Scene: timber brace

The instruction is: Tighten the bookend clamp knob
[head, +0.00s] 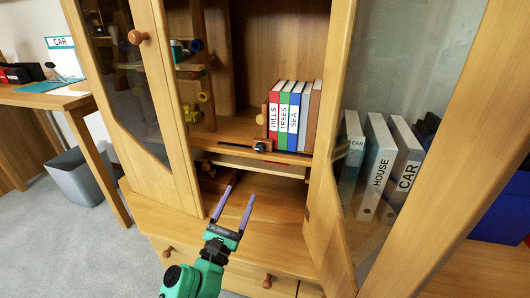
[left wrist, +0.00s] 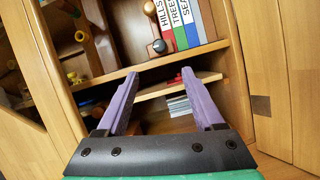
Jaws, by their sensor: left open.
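The bookend clamp knob (head: 260,146) is a small dark round piece at the shelf's front edge, left of and below the books. It also shows in the left wrist view as a grey ball (left wrist: 160,46) on the wooden bookend (left wrist: 152,24). A row of books (head: 291,117) labelled HILLS, TREES and SEA stands upright beside the bookend. My left gripper (head: 241,191) is open and empty, with two purple fingers pointing into the cabinet. It is below and in front of the knob, apart from it. My right gripper is not in view.
The cabinet's glass doors stand at left (head: 130,90) and right (head: 385,130). White binders (head: 378,165) show behind the right glass. Yellow and dark items sit on pegs at the left. A lower shelf (left wrist: 180,90) lies under the books. A grey bin (head: 82,178) stands left.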

